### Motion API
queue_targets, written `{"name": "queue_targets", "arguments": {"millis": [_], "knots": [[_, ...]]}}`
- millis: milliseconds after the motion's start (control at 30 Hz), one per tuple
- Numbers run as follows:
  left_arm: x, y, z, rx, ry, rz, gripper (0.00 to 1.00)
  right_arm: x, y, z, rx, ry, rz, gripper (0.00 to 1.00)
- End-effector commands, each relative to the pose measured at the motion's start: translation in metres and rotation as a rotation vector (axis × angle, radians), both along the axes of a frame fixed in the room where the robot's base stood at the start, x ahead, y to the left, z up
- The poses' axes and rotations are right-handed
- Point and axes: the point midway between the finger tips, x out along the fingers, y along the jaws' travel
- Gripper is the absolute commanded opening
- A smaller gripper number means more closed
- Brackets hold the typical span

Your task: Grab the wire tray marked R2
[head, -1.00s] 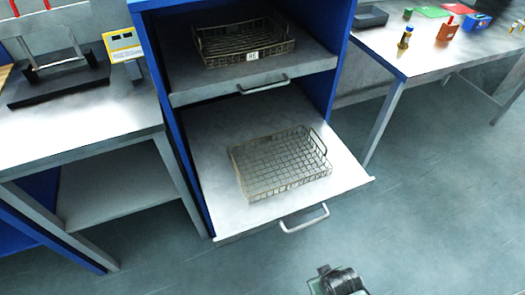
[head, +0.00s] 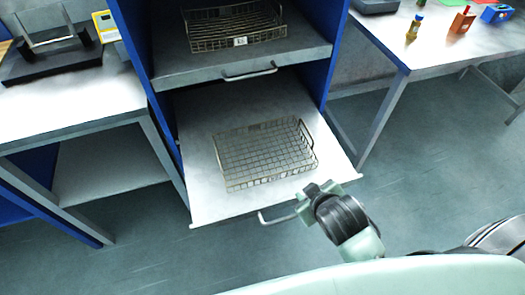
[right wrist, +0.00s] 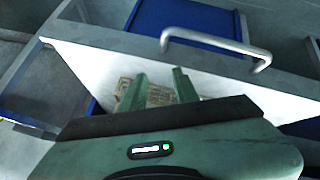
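A wire mesh tray (head: 262,155) lies on the lower pulled-out shelf (head: 205,205); I see no readable mark on it. A second wire tray (head: 225,35) sits on the upper shelf, with a small white tag (head: 240,41) on its front; I cannot read the tag surely. My right gripper (head: 318,190) is just off the lower shelf's front right edge, apart from the lower tray. In the right wrist view its two green fingers (right wrist: 158,82) are spread and empty, with part of a tray (right wrist: 160,97) beyond them. My left gripper is out of view.
The blue cabinet has a handle (head: 250,72) on the upper shelf and another (head: 278,217) on the lower one. A metal table (head: 90,95) stands left, and another (head: 440,60) with bottles and small boxes stands right. The floor in front is clear.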

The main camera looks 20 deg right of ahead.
Motion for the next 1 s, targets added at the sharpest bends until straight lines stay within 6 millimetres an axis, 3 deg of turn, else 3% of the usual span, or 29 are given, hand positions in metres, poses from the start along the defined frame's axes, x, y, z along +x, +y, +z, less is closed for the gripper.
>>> {"name": "queue_targets", "arguments": {"millis": [167, 267, 367, 500, 633, 700, 767, 833, 933, 967, 1000], "knots": [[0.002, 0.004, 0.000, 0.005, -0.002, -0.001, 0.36, 0.053, -0.001, 0.038, -0.128, -0.213, 0.107, 0.30], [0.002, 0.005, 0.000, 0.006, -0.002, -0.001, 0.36, 0.087, 0.005, 0.072, -0.233, -0.374, 0.195, 0.30], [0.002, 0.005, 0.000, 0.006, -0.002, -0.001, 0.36, 0.124, 0.019, 0.121, -0.383, -0.586, 0.320, 0.30], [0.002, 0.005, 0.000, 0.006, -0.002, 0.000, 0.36, 0.158, 0.067, 0.207, -0.692, -0.961, 0.579, 0.30], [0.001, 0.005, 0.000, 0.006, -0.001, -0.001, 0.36, 0.154, 0.129, 0.262, -1.009, -1.289, 0.864, 0.30], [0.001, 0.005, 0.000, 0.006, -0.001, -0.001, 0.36, 0.141, 0.161, 0.272, -1.184, -1.445, 1.036, 0.30], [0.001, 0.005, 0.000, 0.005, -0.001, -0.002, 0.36, 0.128, 0.185, 0.271, -1.335, -1.565, 1.194, 0.30], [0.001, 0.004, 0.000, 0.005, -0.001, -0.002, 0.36, 0.112, 0.206, 0.256, -1.506, -1.683, 1.398, 0.30], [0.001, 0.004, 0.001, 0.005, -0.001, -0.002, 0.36, 0.092, 0.216, 0.217, -1.730, -1.806, 1.730, 0.30], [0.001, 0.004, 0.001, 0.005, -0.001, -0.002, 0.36, 0.088, 0.213, 0.203, 1.779, 1.816, -1.827, 0.30], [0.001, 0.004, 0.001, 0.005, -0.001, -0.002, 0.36, 0.084, 0.206, 0.183, 1.687, 1.673, -1.808, 0.30]]}}
